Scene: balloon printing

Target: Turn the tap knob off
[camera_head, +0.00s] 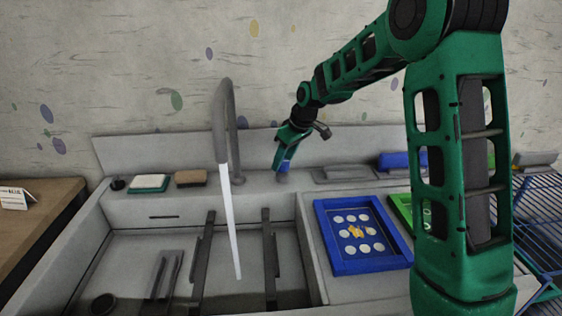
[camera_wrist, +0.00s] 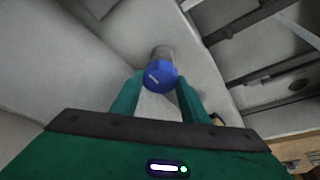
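The tap knob (camera_wrist: 160,77) is a round blue cap with a pale mark on a grey stem. It stands on the sink's back ledge, right of the tap. In the head view only a bit of its blue shows under my gripper (camera_head: 286,152). In the wrist view my gripper (camera_wrist: 159,88) has its green fingers apart, one on each side of the knob. A small gap shows on the left; I cannot tell whether the right finger touches. The grey curved tap (camera_head: 221,120) pours a white stream of water (camera_head: 230,220) into the sink (camera_head: 130,250).
A sponge (camera_head: 149,182) and a brown block (camera_head: 191,178) lie on the ledge left of the tap. A blue tray (camera_head: 332,245) with pale discs lies right of the basin. A blue wire rack (camera_head: 545,215) is at far right. Dark bars cross the basin.

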